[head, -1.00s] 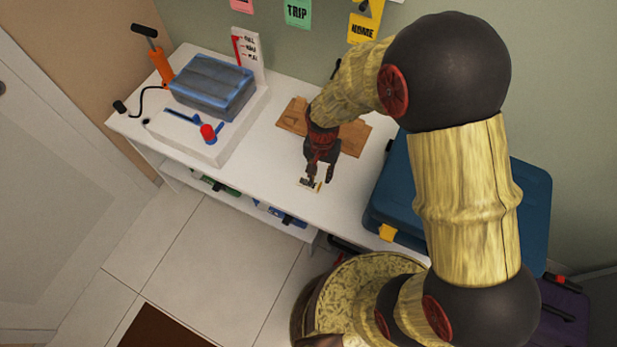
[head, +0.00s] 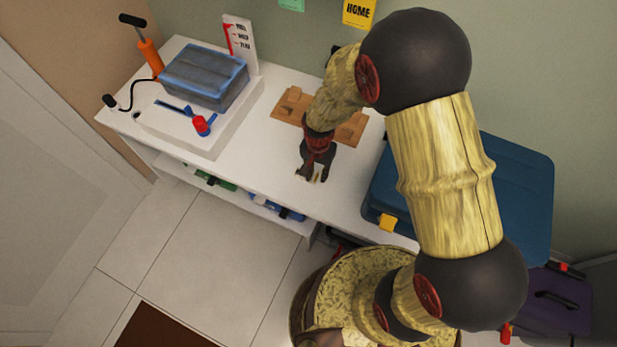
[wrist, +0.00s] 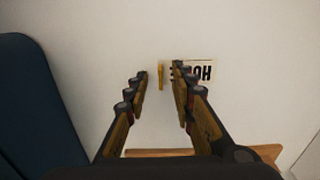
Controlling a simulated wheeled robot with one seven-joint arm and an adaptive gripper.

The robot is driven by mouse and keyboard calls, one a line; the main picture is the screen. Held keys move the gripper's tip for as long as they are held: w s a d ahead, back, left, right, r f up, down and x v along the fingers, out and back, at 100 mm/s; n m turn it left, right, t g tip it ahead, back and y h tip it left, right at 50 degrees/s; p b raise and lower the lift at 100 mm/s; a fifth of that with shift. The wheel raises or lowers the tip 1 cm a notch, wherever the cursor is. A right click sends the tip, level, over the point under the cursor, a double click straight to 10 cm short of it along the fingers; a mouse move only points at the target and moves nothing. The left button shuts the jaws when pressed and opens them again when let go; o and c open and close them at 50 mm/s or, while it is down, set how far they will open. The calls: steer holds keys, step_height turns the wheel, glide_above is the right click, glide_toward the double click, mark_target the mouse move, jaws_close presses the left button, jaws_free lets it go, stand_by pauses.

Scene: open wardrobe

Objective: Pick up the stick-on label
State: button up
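The stick-on label is a small pale rectangle with bold black lettering (wrist: 203,74), lying on the white bench top in the wrist view. Its left part is hidden behind my right-hand finger. A narrow yellow-orange strip (wrist: 161,76) shows between the fingers; I cannot tell if it belongs to the label. My gripper (wrist: 158,72) is open, its two fingers apart with no object clamped. In the head view my gripper (head: 311,179) points down over the bench near its front edge and covers most of the label.
A wooden board (head: 291,104) lies behind my gripper on the white bench (head: 245,165). A blue case (head: 520,190) stands to the right. A grey-blue box (head: 205,80), a red-topped item (head: 201,125) and an orange pump (head: 150,55) are at the left.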

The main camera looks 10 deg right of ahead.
steer(key=shift+f, duration=0.2)
steer(key=shift+c, duration=1.2)
steer(key=c, duration=0.4)
jaws_close()
steer(key=shift+r+p, duration=0.45)
steer(key=shift+r, duration=0.15)
step_height(320, 180, up, 2)
steer(key=shift+w+r+p, duration=0.1)
steer(key=shift+r+p, duration=0.1)
steer(key=shift+p, duration=0.45)
steer(key=s+a+r+p, duration=0.1)
steer(key=s+r+p, duration=0.1)
steer(key=s+r, duration=0.2)
steer(key=s+a+r+p, duration=0.2)
steer(key=s+r, duration=0.3)
steer(key=s, duration=0.4)
steer(key=shift+s+r+p, duration=0.2)
steer(key=shift+s+p, duration=0.1)
steer(key=shift+s, duration=0.1)
